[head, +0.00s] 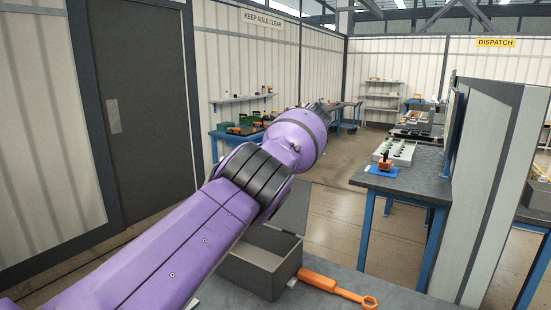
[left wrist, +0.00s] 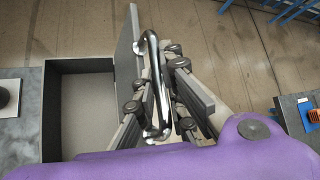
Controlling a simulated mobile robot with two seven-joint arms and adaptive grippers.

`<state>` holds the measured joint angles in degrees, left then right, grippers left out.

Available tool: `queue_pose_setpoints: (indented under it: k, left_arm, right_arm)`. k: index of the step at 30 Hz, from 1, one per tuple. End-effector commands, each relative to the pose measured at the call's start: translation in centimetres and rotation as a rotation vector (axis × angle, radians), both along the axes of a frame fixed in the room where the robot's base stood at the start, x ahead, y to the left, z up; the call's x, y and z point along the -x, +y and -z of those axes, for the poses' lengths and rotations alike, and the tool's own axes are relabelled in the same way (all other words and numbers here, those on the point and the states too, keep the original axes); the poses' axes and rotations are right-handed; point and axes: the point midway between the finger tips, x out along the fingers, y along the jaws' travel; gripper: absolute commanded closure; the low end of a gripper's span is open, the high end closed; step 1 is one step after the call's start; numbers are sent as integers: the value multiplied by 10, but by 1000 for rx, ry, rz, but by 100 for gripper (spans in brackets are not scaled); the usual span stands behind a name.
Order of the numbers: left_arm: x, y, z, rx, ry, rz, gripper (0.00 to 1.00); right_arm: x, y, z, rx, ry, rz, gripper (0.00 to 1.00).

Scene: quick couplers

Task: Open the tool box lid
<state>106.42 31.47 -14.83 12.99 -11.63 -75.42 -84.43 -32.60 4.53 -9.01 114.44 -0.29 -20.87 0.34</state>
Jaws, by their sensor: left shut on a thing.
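The grey tool box (head: 262,266) stands on the bench in front of me. Its lid (head: 293,208) stands raised at the far right side, and part of it is hidden behind my purple left arm. In the left wrist view the box's open inside (left wrist: 85,110) shows and looks empty; the lid (left wrist: 128,62) is seen nearly edge-on. A chrome bar handle (left wrist: 150,45) is on the lid's outer face. My left gripper (left wrist: 157,92) is shut on this handle. The arm hides the gripper in the head view. My right gripper is in neither view.
An orange wrench (head: 338,287) lies on the grey bench top (head: 385,293), right of the box. A dark round object (left wrist: 8,98) is left of the box. A blue-legged table (head: 405,178) stands farther right, beside a pale partition (head: 485,200).

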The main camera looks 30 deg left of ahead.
Motion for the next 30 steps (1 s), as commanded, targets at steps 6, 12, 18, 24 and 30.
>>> queue_pose_setpoints:
  k: [6, 12, 18, 24, 30]
  left_arm:
    - [1, -1, 3, 6, 7, -2, 100]
    - [1, -1, 4, 6, 6, -3, 83]
    - [1, -1, 2, 4, 5, -1, 70]
    - [0, 0, 1, 2, 3, 0, 70]
    - [1, -5, -4, 1, 1, 0, 70]
  right_arm:
    - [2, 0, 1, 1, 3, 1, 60]
    - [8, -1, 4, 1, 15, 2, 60]
    - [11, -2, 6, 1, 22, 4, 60]
    - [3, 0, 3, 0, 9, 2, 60]
    - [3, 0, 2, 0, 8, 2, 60]
